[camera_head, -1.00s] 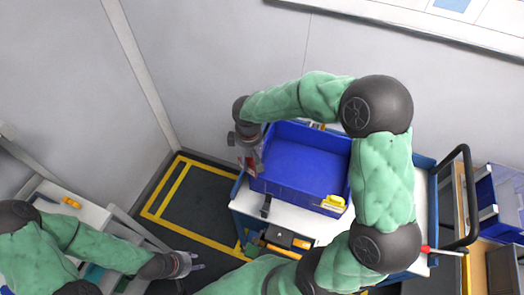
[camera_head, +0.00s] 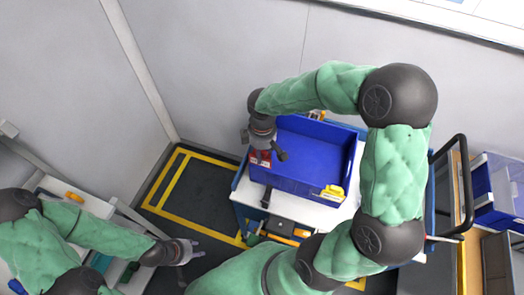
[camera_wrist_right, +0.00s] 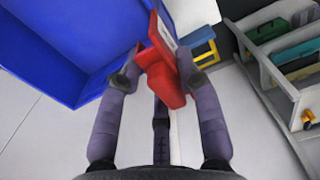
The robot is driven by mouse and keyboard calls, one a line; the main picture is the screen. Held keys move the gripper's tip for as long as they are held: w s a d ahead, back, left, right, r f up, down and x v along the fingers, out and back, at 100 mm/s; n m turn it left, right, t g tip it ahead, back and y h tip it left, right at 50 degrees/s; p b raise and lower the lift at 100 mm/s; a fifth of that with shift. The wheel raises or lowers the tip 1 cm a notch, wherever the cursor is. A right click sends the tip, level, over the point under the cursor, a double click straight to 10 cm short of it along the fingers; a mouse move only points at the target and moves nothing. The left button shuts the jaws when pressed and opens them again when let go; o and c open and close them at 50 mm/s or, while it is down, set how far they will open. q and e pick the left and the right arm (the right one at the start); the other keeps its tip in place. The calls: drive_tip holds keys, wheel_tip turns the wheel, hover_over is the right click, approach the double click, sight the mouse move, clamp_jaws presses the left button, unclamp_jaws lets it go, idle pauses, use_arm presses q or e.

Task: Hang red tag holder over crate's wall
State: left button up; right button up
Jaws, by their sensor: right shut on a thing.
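The blue crate (camera_head: 292,182) stands on a white-topped cart. My right gripper (camera_head: 262,158) is over the crate's left end, near its front left corner. It is shut on the red tag holder (camera_wrist_right: 160,72), which also shows as a small red patch below the gripper in the head view (camera_head: 255,158). In the right wrist view the holder is tilted between the fingers, and the blue crate wall (camera_wrist_right: 88,85) is to its left. I cannot tell whether holder and wall touch. My left gripper (camera_head: 198,249) is open and empty at the lower left, away from the crate.
A yellow holder (camera_head: 332,192) hangs on the crate's front wall at the right. A black strap-like item (camera_head: 266,197) lies on the cart top (camera_head: 310,213) in front of the crate. Blue bins (camera_head: 497,185) stand at the far right. Yellow-marked floor (camera_head: 195,205) lies left of the cart.

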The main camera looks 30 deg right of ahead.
sight(262, 165)
wheel_tip(262, 165, down, 5)
drive_tip(key=b, duration=0.3)
drive_tip(key=shift+f, duration=0.15)
idle(1.8)
drive_tip(key=shift+f+b, duration=1.35)
drive_tip(key=shift+f, duration=0.5)
drive_tip(key=o, duration=1)
drive_tip(key=shift+r, duration=0.1)
wheel_tip(262, 165, up, 12)
drive_tip(key=shift+f, duration=0.1)
idle(0.4)
